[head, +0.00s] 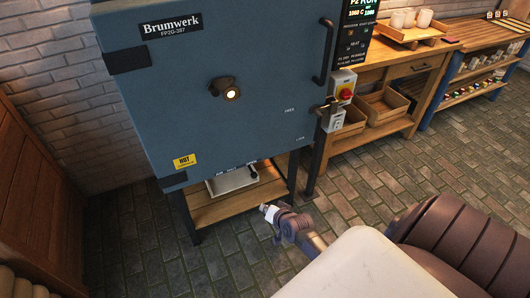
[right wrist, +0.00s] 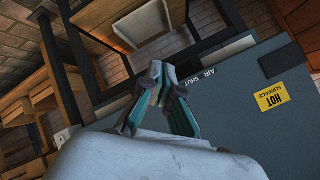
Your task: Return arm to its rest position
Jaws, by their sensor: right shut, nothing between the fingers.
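My right arm comes in from the lower right of the head view, with its gripper (head: 268,211) in front of the kiln's lower right corner. In the right wrist view the two fingers of this gripper (right wrist: 158,68) meet at their tips, shut with nothing between them. The blue-grey kiln (head: 180,115) is marked Brumwerk, and its front door looks shut. The kiln also fills the right of the right wrist view (right wrist: 240,130), with a yellow hot-surface label (right wrist: 272,96). I cannot tell the exact gap between gripper and kiln. My left gripper is not in view.
A wooden shelf (head: 222,207) sits under the kiln. A control box (head: 343,85) with a red knob is at the kiln's right. A wooden workbench (head: 395,70) with a tray of cups stands at the upper right. The brick floor (head: 365,190) at centre right looks clear.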

